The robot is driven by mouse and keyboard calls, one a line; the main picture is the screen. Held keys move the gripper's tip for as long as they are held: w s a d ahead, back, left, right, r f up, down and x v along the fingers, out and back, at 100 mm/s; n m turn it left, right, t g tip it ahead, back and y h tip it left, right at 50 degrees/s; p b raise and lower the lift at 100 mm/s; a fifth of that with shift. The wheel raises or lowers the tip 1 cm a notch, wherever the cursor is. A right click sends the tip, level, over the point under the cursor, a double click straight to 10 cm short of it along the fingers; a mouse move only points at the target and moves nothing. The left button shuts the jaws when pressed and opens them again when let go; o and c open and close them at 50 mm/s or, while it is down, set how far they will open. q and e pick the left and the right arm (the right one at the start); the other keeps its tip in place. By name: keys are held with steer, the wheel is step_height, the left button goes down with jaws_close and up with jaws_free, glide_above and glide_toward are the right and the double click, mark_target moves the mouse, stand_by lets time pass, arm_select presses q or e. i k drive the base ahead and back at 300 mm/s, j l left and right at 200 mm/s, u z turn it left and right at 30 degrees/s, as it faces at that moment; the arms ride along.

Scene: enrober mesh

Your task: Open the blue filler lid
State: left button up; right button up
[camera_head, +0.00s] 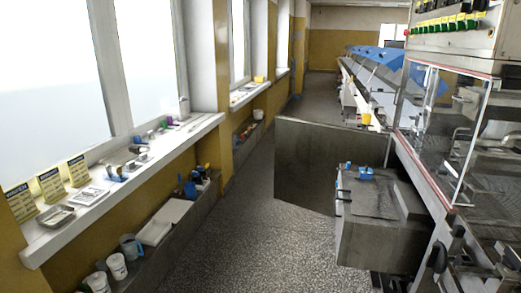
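Neither of my grippers shows in the head view. A row of blue covers (378,53) runs along the long machine line at the back right. Small blue parts (364,172) sit on top of a grey metal box (375,235) at the right centre. I cannot tell which blue part is the filler lid, or whether any lid is open or shut.
A grey metal panel (318,160) stands beside the box and juts into the aisle. A glazed machine (440,120) fills the right. The window sill (180,140) and lower ledge (180,215) at left hold tools and cups. The speckled floor (240,245) between is clear.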

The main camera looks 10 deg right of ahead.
mark_target(366, 168)
steer(key=i, duration=0.95)
steer(key=i+j+z, duration=0.1)
steer(key=i, duration=0.85)
